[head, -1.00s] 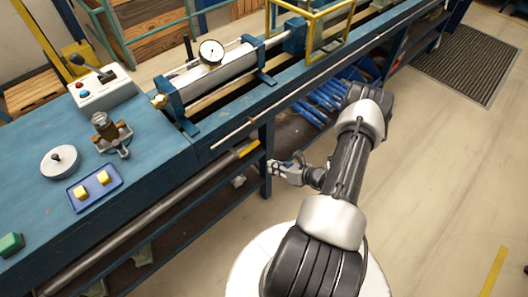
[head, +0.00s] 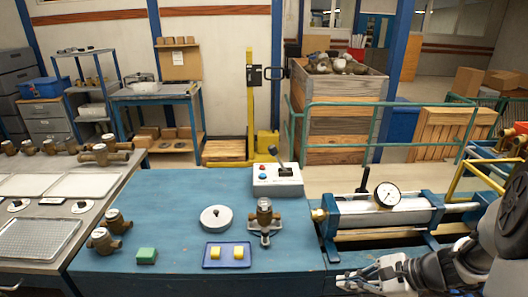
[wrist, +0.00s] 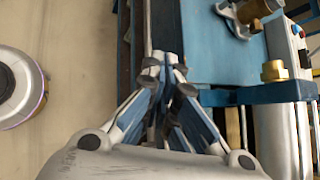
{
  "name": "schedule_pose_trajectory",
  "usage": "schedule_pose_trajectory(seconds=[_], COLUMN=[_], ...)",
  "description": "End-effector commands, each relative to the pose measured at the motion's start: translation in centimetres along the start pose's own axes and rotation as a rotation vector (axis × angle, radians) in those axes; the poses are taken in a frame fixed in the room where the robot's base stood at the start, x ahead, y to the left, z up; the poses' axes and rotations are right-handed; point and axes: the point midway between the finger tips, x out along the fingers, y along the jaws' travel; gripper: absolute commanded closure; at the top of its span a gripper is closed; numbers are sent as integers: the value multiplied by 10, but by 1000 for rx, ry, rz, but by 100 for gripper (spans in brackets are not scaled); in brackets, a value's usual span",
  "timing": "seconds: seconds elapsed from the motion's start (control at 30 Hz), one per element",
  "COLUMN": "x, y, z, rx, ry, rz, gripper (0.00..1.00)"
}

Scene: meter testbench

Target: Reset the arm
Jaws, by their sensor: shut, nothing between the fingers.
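My gripper (head: 362,278) is at the lower right of the head view, in front of the bench's near edge and close to the cylinder rig. In the wrist view my gripper (wrist: 163,66) has its fingertips together with nothing between them. The blue bench (head: 180,190) lies to its left, and the bench edge also shows just beyond the fingertips in the wrist view (wrist: 205,50). My arm reaches in from the right edge of the head view.
The cylinder rig (head: 375,222) with a dial gauge (head: 387,195) stands beside my gripper.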

Motion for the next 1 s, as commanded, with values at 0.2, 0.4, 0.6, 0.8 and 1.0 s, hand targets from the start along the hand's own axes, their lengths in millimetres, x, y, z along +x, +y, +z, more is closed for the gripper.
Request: schedule_pose_trajectory(seconds=[0.2, 0.4, 0.6, 0.8, 1.0], x=[-21, -48, -80, -108, -119], y=[38, 82, 119, 139, 144], z=[94, 146, 172, 180, 181], rx=[-476, -899, -1307, -1605, -1717], ry=[111, 233, 383, 523, 587], rz=[212, 375, 495, 559, 579], gripper=[100, 100, 100, 100, 100])
